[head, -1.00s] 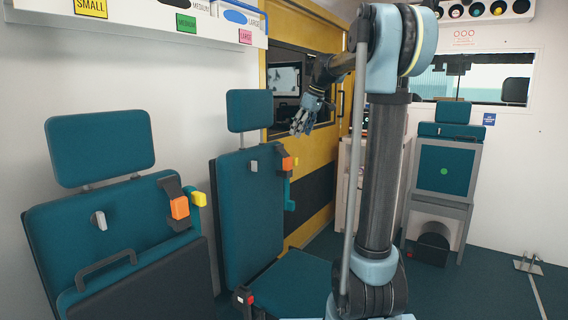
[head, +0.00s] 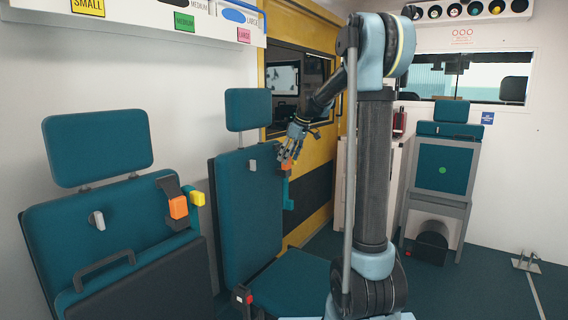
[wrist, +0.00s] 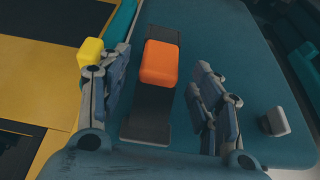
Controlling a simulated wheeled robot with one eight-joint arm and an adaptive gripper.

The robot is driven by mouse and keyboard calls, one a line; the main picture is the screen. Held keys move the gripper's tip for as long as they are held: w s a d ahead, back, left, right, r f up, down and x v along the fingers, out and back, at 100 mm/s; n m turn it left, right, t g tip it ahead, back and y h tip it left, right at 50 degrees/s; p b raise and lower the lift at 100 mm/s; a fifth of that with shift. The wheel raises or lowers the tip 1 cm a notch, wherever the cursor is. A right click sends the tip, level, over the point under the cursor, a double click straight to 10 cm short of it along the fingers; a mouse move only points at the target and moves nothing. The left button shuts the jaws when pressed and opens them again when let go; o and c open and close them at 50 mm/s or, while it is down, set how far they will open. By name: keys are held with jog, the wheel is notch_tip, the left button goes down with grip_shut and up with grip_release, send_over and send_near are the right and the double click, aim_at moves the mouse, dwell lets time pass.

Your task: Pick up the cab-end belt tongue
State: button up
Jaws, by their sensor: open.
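The cab-end belt tongue shows as an orange block on a black strap at the upper side of the farther teal seat. In the wrist view the orange tongue (wrist: 160,63) lies between the two sets of fingers, with the black strap (wrist: 148,115) running below it. In the head view the tongue (head: 286,166) is partly covered by my gripper (head: 290,150), which is just above it. My gripper (wrist: 159,62) is open, and its fingers stand apart on either side of the tongue. I cannot tell whether any finger touches it.
A yellow block (wrist: 90,51) sits just outside the left finger. A grey knob (wrist: 274,121) is on the backrest to the right. The nearer seat has its own orange block (head: 178,207) and yellow block (head: 197,198). The yellow door (head: 312,175) stands behind.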

jog(key=shift+x, duration=1.45)
jog(key=c, duration=1.2)
jog(key=shift+r, duration=0.1)
jog(key=shift+r, duration=0.6)
notch_tip(320, 180, up, 2)
jog(key=shift+r, duration=0.1)
jog(key=s+d, duration=0.3)
jog(key=d, duration=0.2)
jog(key=s+d, duration=0.3)
jog(key=d, duration=0.2)
jog(key=s+d, duration=0.4)
jog(key=shift+d, duration=0.4)
